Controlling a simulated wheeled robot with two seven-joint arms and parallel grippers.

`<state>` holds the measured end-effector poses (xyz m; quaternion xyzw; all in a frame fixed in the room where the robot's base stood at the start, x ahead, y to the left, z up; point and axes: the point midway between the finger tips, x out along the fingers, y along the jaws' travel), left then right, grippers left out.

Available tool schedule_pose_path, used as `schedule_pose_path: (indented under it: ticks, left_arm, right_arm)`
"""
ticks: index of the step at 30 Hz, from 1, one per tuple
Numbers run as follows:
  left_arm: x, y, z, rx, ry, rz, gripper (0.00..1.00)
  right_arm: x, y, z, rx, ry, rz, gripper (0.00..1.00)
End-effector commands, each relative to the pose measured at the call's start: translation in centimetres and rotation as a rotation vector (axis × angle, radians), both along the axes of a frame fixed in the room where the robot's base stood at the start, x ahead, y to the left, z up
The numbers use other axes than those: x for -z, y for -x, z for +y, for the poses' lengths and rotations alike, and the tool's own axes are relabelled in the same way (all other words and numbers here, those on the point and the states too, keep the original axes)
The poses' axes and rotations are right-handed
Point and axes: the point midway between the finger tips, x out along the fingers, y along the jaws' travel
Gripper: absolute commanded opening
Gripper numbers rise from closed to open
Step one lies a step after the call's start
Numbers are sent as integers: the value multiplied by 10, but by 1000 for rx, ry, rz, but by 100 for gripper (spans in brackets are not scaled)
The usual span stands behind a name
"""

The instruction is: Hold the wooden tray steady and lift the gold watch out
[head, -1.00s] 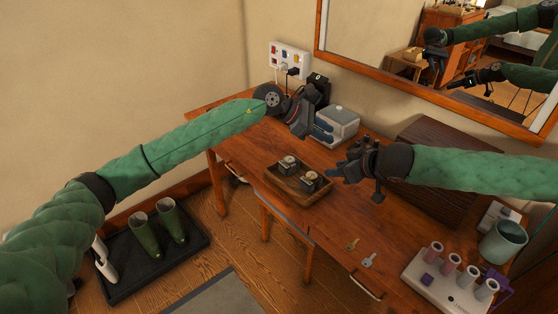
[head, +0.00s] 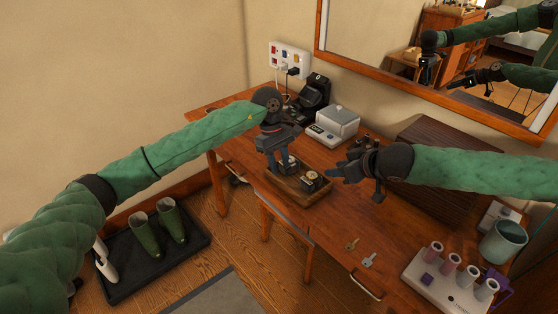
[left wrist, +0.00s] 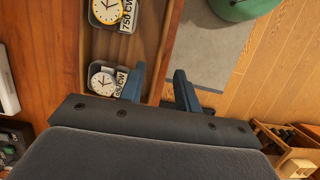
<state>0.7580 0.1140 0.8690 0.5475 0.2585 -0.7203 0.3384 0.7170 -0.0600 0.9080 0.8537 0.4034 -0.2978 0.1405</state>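The wooden tray (head: 302,201) sits at the front edge of the desk and holds two watches on dark stands. The gold-rimmed watch (left wrist: 107,10) is at the top of the left wrist view and is the right one (head: 310,177) in the head view. A silver-rimmed watch (left wrist: 102,82) is nearer my left gripper. My left gripper (left wrist: 160,88) is open above the tray's left part; one finger shows over the tray's inside, the other beyond its front wall (left wrist: 160,45). Contact cannot be told. My right gripper (head: 335,174) hovers right of the tray; its finger gap is unclear.
A grey scale-like box (head: 336,122) and a black device (head: 314,92) stand behind. A dark wooden box (head: 445,170) is under my right arm. Boots (head: 160,232) stand on a floor mat.

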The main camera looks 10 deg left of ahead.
Motion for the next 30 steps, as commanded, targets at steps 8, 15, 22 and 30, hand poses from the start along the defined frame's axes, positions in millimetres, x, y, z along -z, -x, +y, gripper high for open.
schedule_pose_path:
  ticks: [8, 15, 22, 30]
  left_arm:
    - [37, 7, -9, -2, 1, 2, 33]
    - [61, 11, -13, -3, 1, 0, 33]
    - [68, 12, -15, -2, 2, 0, 33]
    - [68, 12, -15, -3, 1, 0, 17]
  right_arm:
    - [0, 0, 0, 0, 0, 0, 36]
    - [0, 0, 0, 0, 0, 0, 36]
    - [0, 0, 0, 0, 0, 0, 36]
    - [0, 0, 0, 0, 0, 0, 36]
